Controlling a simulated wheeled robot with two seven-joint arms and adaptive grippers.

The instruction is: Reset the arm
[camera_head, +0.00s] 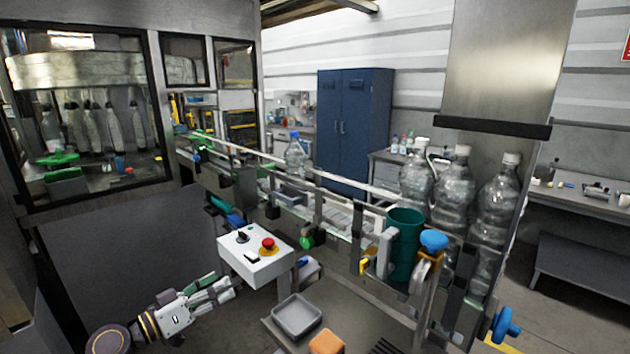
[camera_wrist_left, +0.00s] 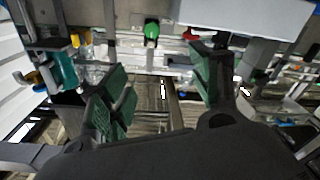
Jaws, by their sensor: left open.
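My left arm comes in at the lower left of the head view. Its gripper (camera_head: 222,288) is just below the white control box, and no object shows in it. In the left wrist view the two green-padded fingers of the left gripper (camera_wrist_left: 160,95) stand wide apart with nothing between them. Beyond them the wrist view shows the conveyor frame and a green knob (camera_wrist_left: 151,30). My right gripper is not in view.
A white control box (camera_head: 255,258) with a red button stands close above the left gripper. A grey tray (camera_head: 297,316) and an orange block (camera_head: 327,342) are right of it. The conveyor carries a bottle (camera_head: 295,155); a teal cup (camera_head: 405,245) and large bottles (camera_head: 455,190) stand at right.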

